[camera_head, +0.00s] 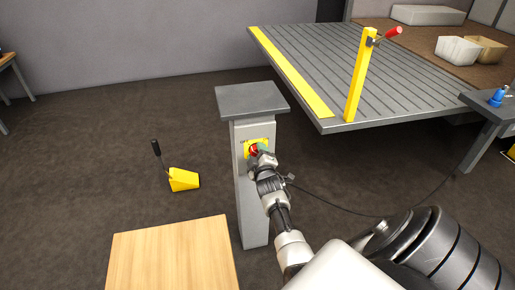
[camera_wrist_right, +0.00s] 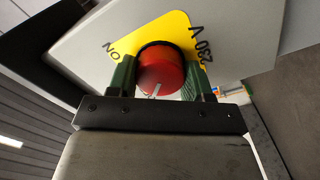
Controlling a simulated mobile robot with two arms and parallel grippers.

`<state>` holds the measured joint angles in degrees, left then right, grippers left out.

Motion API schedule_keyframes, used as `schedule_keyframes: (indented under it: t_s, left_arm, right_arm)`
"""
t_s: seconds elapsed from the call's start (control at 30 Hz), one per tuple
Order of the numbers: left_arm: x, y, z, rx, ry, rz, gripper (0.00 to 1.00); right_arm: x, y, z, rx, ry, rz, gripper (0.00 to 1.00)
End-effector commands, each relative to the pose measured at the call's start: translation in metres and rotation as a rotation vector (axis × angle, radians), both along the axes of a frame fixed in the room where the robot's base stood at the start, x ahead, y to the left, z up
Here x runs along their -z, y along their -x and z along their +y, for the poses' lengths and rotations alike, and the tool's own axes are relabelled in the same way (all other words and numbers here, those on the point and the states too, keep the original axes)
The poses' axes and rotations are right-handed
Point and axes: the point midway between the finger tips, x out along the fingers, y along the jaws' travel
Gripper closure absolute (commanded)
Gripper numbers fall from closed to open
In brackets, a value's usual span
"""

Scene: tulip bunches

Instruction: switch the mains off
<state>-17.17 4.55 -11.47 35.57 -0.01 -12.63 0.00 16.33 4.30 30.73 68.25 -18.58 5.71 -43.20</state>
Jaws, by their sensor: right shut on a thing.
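A grey pillar (camera_head: 253,205) with a dark flat top carries the mains switch, a red round knob (camera_head: 253,149) on a yellow plate (camera_head: 267,143). In the right wrist view the knob (camera_wrist_right: 160,73) sits on the yellow plate (camera_wrist_right: 180,24), which reads "ON" at left and "230 V" at right. A short white mark shows on the knob's lower edge. My right gripper (camera_head: 261,154) is shut on the knob, with one green finger at each side in the wrist view (camera_wrist_right: 161,78). My left gripper is out of view.
A grey ribbed platform (camera_head: 320,60) with a yellow post (camera_head: 360,78) and red handle stands behind right. A yellow wedge (camera_head: 184,179) with a dark handle lies on the floor at left. A wooden top (camera_head: 175,258) is in front. A cable runs right from the pillar.

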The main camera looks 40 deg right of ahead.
Motion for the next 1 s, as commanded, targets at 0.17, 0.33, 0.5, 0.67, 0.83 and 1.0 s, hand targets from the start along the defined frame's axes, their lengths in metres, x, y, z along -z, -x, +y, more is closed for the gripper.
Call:
schedule_keyframes:
  t_s: [0.17,0.33,0.5,0.67,0.83,1.0]
  left_arm:
    - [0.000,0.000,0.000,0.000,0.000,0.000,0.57]
    - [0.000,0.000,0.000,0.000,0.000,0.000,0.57]
    - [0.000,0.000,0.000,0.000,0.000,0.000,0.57]
    - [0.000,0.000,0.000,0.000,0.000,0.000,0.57]
    - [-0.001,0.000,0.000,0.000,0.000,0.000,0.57]
    - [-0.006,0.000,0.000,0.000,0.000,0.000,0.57]
  right_arm:
    - [0.001,0.000,0.000,0.000,0.004,0.005,0.74]
    - [0.001,0.000,0.000,-0.001,0.004,0.004,0.44]
    - [0.001,0.000,0.000,-0.001,0.004,0.003,0.24]
    - [0.000,0.000,0.000,-0.001,0.003,0.003,0.24]
    - [0.001,0.006,0.003,0.000,0.002,0.004,0.24]
    - [0.001,0.030,0.016,0.000,0.002,0.005,0.24]
